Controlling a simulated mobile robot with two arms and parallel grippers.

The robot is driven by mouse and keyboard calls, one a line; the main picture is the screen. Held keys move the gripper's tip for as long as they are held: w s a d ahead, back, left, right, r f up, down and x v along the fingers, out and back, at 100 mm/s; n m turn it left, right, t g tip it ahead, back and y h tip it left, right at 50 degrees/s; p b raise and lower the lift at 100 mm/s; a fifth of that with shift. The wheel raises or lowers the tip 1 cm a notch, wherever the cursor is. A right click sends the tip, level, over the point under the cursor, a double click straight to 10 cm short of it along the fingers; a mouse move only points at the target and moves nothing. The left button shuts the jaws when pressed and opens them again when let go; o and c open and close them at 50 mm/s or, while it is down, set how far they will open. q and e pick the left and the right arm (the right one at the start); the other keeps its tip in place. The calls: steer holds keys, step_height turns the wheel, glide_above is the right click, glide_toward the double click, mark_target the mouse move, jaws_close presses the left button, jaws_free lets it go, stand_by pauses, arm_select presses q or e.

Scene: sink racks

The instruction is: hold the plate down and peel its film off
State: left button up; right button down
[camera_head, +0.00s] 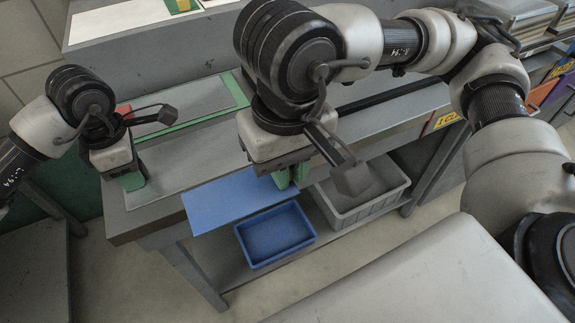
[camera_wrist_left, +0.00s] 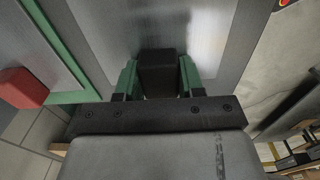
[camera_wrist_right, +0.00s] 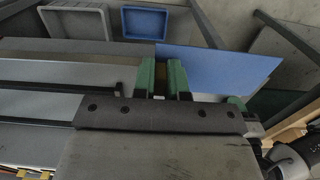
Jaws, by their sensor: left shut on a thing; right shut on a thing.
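A flat grey metal plate (camera_wrist_left: 110,35) lies on the bench under my left gripper in the left wrist view. My left gripper (camera_head: 133,181) is low at the bench's left end, its green fingers (camera_wrist_left: 157,82) shut on a dark block (camera_wrist_left: 157,70) over the plate. The flat blue film (camera_head: 235,203) sticks out past the bench's front edge and also shows in the right wrist view (camera_wrist_right: 215,70). My right gripper (camera_head: 288,178) is at the film's right end, shut on it. The grip itself is partly hidden by the fingers (camera_wrist_right: 163,78).
A blue bin (camera_head: 274,238) and a grey bin (camera_head: 362,200) stand on the shelf below the front edge. A green-edged grey panel (camera_head: 185,108) lies behind the grippers, with a red block (camera_wrist_left: 22,88) near it. Open floor lies in front.

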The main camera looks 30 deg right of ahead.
arm_select(q)
steer(key=o, duration=1)
steer(key=shift+s+f, duration=0.1)
steer(key=shift+c, duration=0.2)
step_height(320, 180, up, 12)
